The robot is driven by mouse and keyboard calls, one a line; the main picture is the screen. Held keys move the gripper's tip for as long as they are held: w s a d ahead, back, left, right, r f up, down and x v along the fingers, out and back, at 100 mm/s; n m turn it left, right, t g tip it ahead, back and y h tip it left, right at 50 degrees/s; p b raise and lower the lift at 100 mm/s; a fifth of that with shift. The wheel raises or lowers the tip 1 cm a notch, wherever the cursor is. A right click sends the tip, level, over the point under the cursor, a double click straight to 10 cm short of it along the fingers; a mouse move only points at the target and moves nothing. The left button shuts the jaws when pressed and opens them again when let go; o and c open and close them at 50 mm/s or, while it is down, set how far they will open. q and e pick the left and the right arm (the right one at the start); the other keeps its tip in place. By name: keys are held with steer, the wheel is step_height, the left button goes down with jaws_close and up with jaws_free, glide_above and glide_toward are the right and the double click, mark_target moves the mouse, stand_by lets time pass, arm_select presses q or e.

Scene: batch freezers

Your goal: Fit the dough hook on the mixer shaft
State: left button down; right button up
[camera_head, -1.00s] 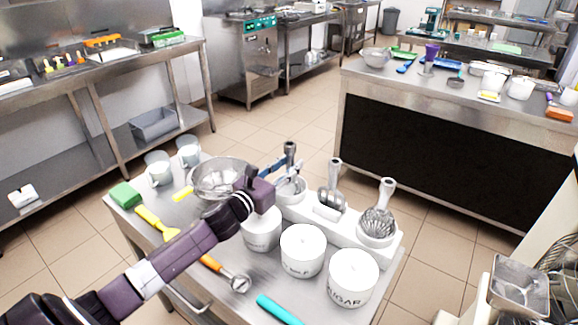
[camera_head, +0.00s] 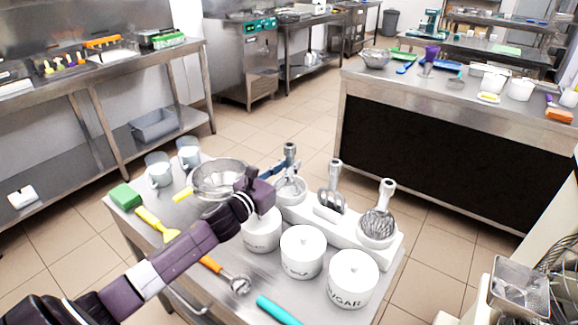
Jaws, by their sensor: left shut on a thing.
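The dough hook (camera_head: 291,151) stands upright in the left seat of the white attachment holder (camera_head: 327,213), its metal shank pointing up. My left gripper (camera_head: 285,175) is shut on the dough hook, reaching it from the left. The hook's lower part is hidden in the holder's cup and behind the fingers. A flat beater (camera_head: 333,190) stands in the middle seat and a wire whisk (camera_head: 379,215) in the right one. No mixer shaft can be made out. My right gripper is not in view.
White lidded canisters (camera_head: 302,253) stand just in front of the holder. A steel bowl (camera_head: 217,180) sits left of the gripper, close to my wrist. At the right edge are a steel hopper-like part (camera_head: 520,287) and a wire guard (camera_head: 564,262). Open floor lies behind the cart.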

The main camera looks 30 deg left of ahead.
mark_target(286, 152)
arm_select(q)
steer(key=shift+r, duration=0.1)
steer(key=shift+r+p, duration=2.2)
steer(key=shift+r, duration=0.3)
steer(key=s+r+p, duration=0.4)
steer(key=s, duration=0.1)
steer(key=shift+a, duration=0.2)
steer(key=shift+f, duration=0.1)
